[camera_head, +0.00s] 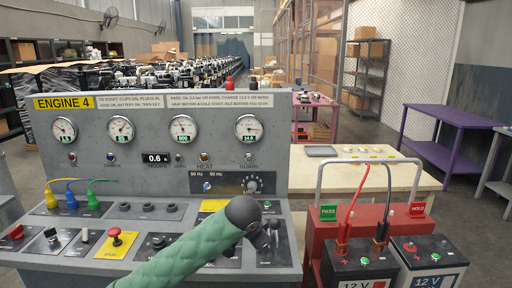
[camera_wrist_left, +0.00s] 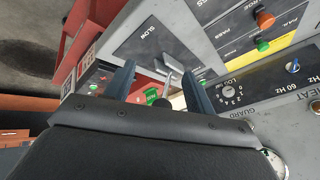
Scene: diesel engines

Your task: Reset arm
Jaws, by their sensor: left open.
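My left arm, in a green padded sleeve, reaches over the lower right of the engine 4 console (camera_head: 100,120) in the head view. Its dark wrist hides most of the left gripper and part of the panel beneath. In the left wrist view the left gripper (camera_wrist_left: 159,72) is open, its two fingers apart. A small silver lever (camera_wrist_left: 168,80) on a dark panel marked SLOW shows between the fingers. I cannot tell whether the fingers touch it. My right gripper is in neither view.
The console carries gauges, a red mushroom button (camera_head: 116,233) and yellow, blue and green plugs. On the right are a red stand (camera_head: 312,228) with a grey handle, 12 V batteries (camera_head: 360,262) and a pale table (camera_head: 420,176). A purple table (camera_head: 455,118) stands farther back.

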